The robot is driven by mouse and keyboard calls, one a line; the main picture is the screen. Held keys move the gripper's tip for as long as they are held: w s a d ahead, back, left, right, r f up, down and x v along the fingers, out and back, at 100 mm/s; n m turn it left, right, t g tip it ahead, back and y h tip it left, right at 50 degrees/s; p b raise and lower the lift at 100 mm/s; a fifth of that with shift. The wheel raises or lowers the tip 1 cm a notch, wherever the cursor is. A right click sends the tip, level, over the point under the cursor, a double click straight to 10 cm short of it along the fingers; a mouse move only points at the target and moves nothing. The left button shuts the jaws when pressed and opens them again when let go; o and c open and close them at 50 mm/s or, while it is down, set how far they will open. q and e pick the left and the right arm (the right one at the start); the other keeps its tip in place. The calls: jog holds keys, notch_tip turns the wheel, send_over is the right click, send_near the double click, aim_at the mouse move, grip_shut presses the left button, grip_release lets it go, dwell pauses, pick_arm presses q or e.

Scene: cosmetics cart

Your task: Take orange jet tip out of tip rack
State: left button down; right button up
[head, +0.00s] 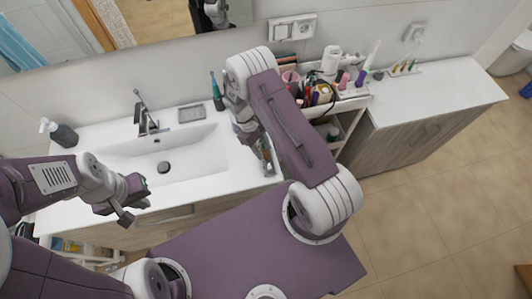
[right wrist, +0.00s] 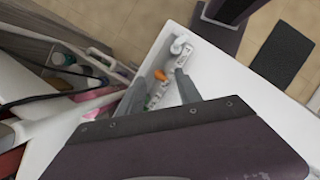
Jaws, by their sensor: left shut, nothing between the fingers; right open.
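In the right wrist view, a white rack (right wrist: 183,62) with several small coloured pieces stands on a white countertop. The orange tip (right wrist: 160,74) shows at the rack, between the spread fingers of my right gripper (right wrist: 160,84). A gap shows between the tip and each finger. How deep the tip sits is hard to tell. In the head view my right gripper (head: 264,157) is low at the right end of the sink counter, partly hidden by its arm. My left gripper (head: 128,203) is shut and empty in front of the sink counter.
A cart (head: 350,104) crowded with cosmetics stands right of the sink counter (head: 219,120), close to my right arm. A teal toothbrush (head: 216,92) stands behind the gripper. A small stand with coloured pieces (head: 403,68) is on the far right counter. The basin (head: 185,155) is empty.

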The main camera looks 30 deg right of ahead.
jog(key=shift+p+x, duration=0.35)
jog(key=shift+x, duration=0.8)
jog(key=shift+d+f, duration=0.15)
jog(key=shift+f, duration=0.15)
pick_arm(q)
jog(key=shift+r, duration=0.75)
pick_arm(e)
grip_shut()
